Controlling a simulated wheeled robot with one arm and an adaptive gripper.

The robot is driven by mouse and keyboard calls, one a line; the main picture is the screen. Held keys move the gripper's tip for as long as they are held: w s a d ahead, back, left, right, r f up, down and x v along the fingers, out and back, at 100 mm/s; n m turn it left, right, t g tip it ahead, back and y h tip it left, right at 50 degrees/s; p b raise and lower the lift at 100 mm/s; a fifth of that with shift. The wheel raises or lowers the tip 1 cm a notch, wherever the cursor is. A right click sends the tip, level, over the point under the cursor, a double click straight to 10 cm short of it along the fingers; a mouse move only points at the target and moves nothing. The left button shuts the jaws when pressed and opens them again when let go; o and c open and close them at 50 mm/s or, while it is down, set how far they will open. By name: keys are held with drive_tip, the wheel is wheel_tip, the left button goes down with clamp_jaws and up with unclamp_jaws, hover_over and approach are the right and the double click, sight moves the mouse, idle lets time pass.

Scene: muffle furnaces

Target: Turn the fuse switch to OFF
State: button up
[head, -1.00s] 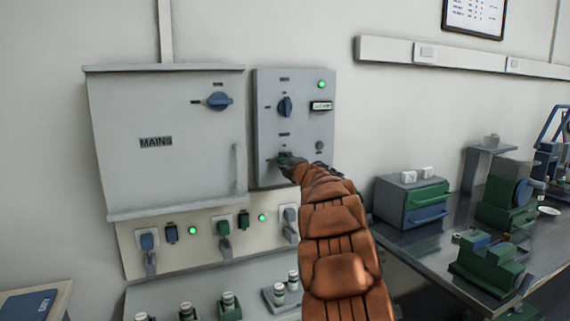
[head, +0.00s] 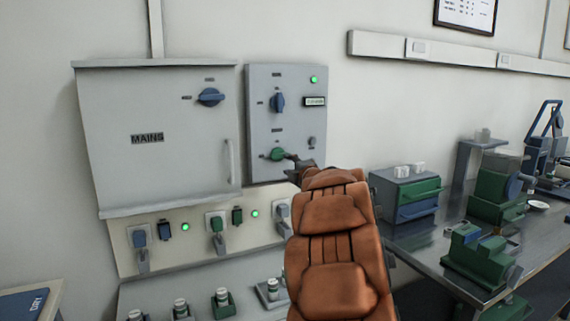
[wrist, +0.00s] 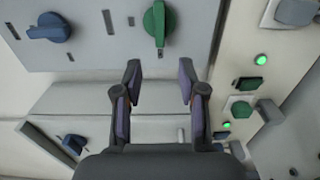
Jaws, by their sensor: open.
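A grey control panel (head: 258,127) on the wall carries a blue rotary knob (head: 277,102) with its handle upright and, below it, a green rotary knob (head: 278,154) with its handle lying sideways. The labels are too small to read, so I cannot tell which knob is the fuse switch. My gripper (head: 294,162) is just right of the green knob, apart from it. In the wrist view my gripper (wrist: 158,80) is open and empty, its fingers pointing towards the green knob (wrist: 158,22); the blue knob (wrist: 48,27) is at upper left.
A grey MAINS cabinet (head: 155,170) with its own blue knob (head: 210,97) is left of the panel. Below runs a strip of sockets with plugs and green lamps (head: 185,226). A bench (head: 425,240) with green equipment stands at right.

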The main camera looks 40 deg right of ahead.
drive_tip(key=shift+v, duration=1.35)
